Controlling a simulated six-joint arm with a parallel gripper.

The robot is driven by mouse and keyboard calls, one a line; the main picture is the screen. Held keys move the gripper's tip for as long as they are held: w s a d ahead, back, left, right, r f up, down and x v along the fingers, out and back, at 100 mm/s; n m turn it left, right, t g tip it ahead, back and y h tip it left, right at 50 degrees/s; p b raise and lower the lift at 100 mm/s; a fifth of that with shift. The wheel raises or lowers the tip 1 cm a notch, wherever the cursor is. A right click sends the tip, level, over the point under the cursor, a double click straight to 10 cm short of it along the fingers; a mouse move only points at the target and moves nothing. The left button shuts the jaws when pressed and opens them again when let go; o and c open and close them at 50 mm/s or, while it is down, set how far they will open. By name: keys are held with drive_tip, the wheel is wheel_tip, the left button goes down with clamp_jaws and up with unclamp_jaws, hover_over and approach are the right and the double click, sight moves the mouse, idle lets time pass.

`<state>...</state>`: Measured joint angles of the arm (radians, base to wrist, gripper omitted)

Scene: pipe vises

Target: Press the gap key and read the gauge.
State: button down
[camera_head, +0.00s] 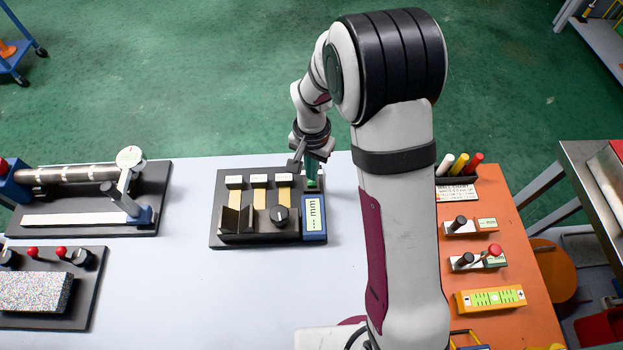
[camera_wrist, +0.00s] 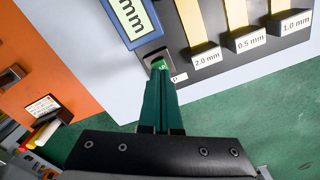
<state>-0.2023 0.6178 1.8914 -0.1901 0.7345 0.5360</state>
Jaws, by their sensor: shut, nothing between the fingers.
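The gauge is a blue box with a pale display (camera_head: 314,218) at the right end of a black fixture. In the wrist view only part of its display (camera_wrist: 131,17) shows, with "mm" in view and the rest cut off; in the head view the characters are too small to read. The gap key (camera_wrist: 158,62), a small green patch in a dark frame, sits beside the gauge, with its label partly hidden by the fingers. My gripper (camera_wrist: 160,70) is shut and empty, its dark green fingertips at the key. I cannot tell whether they touch or press it.
Bars labelled 2.0 mm (camera_wrist: 206,58), 0.5 mm (camera_wrist: 250,40) and 1.0 mm (camera_wrist: 293,23) stand on the fixture, with a black knob (camera_head: 279,214) in front. An orange board (camera_head: 490,307) with controls lies at the right.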

drive_tip(key=shift+f, duration=0.1)
drive_tip(key=shift+f, duration=0.85)
wheel_tip(320, 180, up, 10)
idle(0.5)
